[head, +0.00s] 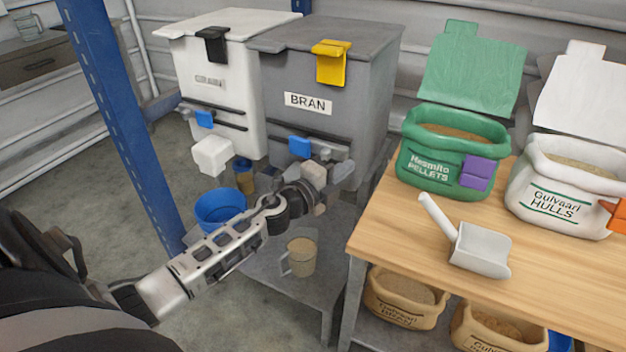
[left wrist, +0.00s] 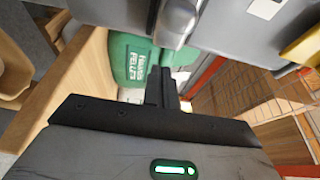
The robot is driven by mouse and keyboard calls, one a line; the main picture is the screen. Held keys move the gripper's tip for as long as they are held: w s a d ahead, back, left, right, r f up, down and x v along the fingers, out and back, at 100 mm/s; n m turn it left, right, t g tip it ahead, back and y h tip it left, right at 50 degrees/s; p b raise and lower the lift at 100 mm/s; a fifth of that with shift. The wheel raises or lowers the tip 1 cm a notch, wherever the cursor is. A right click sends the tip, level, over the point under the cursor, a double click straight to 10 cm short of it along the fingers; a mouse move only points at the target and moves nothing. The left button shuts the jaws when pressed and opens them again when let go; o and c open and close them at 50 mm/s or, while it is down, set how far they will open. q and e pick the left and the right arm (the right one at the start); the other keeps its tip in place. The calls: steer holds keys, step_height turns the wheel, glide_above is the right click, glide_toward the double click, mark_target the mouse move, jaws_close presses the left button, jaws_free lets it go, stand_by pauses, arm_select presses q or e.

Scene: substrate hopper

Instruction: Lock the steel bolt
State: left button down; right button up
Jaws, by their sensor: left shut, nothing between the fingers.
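The grey hopper (head: 330,60) labelled BRAN stands beside the white hopper, with a blue tab (head: 299,146) low on its front. A grey metal piece (head: 343,171) shows at its lower right front, partly behind my left gripper (head: 318,186); it may be the steel bolt, but I cannot tell how it is set. In the left wrist view, a rounded grey metal part (left wrist: 178,20) stands out from a grey surface beyond my fingers. My left gripper (left wrist: 162,85) is shut and empty, close to the hopper's outlet; contact is unclear. My right gripper is out of view.
A white hopper (head: 215,85) is at left, with a blue bucket (head: 220,208) below. A beige jug (head: 301,257) stands on the low grey table. A wooden table (head: 560,275) at right holds a white scoop (head: 478,250), a green sack (head: 430,178) and a white sack (head: 530,205). A blue post (head: 115,100) rises at left.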

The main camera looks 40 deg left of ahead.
arm_select(q)
steer(key=s+a, duration=0.2)
steer(key=s, duration=0.7)
steer(key=shift+s, duration=0.4)
steer(key=shift+d, duration=0.1)
